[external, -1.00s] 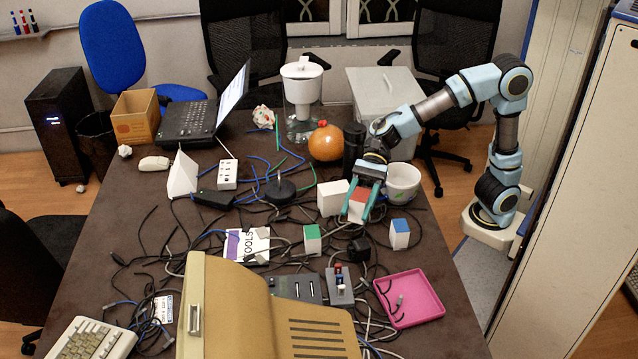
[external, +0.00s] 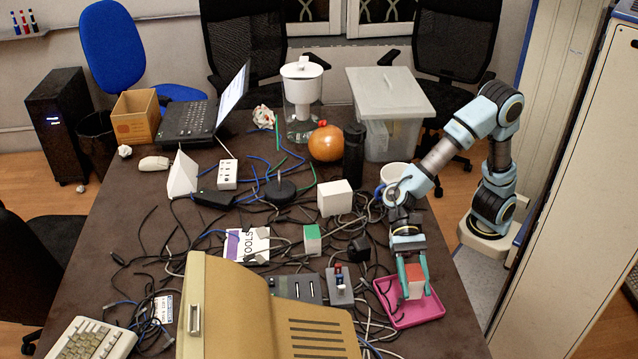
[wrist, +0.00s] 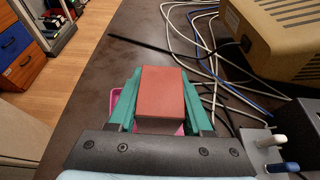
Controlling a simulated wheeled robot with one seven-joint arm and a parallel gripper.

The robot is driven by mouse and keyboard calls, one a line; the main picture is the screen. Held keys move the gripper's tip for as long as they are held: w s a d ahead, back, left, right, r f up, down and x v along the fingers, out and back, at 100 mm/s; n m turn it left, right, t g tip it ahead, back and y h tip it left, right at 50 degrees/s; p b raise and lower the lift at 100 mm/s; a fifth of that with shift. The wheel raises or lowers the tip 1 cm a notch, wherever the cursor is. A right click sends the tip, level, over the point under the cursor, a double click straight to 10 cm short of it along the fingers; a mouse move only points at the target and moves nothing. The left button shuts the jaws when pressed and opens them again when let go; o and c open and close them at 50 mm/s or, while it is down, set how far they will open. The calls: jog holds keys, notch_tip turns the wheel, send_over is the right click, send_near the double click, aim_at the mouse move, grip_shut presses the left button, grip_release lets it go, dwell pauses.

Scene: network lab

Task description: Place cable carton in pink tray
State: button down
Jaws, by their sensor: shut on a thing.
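A small white carton with a red top (external: 414,272) is held between the teal fingers of my gripper (external: 416,291), which is shut on it. In the wrist view the red face of this carton (wrist: 162,92) fills the space between the fingers. The pink tray (external: 388,297) lies at the table's right front. My gripper and the carton are over the tray; I cannot tell whether the carton's bottom touches its floor. In the wrist view only slivers of the pink tray (wrist: 114,98) show beside the fingers.
A green-topped box (external: 312,240) and a plain white box (external: 335,198) stand left of my arm. A grey switch box (external: 340,287) sits just left of the tray. Loose cables surround it. The beige computer case (external: 225,310) stands at the front.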

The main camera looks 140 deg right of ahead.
aim_at(414, 298)
jog(key=shift+f+b, duration=0.35)
jog(key=shift+f, duration=1.55)
jog(key=shift+f+b, duration=0.25)
jog(key=shift+b, duration=0.05)
jog(key=shift+c, duration=1.6)
grip_release()
jog(key=shift+r, duration=0.1)
jog(key=shift+r, duration=0.15)
jog(key=shift+s+d+r+p, duration=0.1)
jog(key=shift+d+r+p, duration=0.05)
jog(key=shift+p, duration=0.25)
jog(key=p+v, duration=0.1)
jog(key=v, duration=1)
jog(key=shift+s+d+r, duration=0.1)
jog(key=shift+s+d, duration=0.05)
jog(key=shift+s, duration=0.1)
